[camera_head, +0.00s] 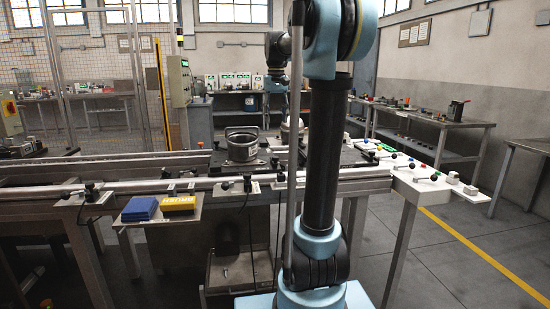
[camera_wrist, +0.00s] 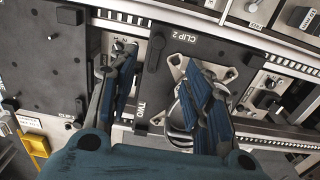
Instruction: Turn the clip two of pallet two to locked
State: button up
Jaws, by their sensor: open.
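In the wrist view, a dark pallet plate carries a white "CLIP 2" label (camera_wrist: 186,38) and a "TWO" label (camera_wrist: 140,108). A small black bar, apparently clip two (camera_wrist: 156,51), stands just left of the "CLIP 2" label. My gripper (camera_wrist: 160,60) is open, with its blue-padded fingers spread on either side of this bar and nothing between them. I cannot tell the height of the fingertips above the plate. The right finger covers part of a metal cross-shaped piece (camera_wrist: 180,62). In the head view, my arm hides much of the pallet area, and the clip cannot be made out.
In the wrist view, another dark plate (camera_wrist: 45,60) lies on the left, with rails and small fittings around. In the head view, a round metal housing (camera_head: 242,147) stands on the line.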

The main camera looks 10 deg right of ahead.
jog(key=w, duration=0.1)
send_near(275, 157)
notch_tip(275, 157, down, 9)
jog(key=shift+d+f, duration=0.1)
dwell(0.6)
grip_shut()
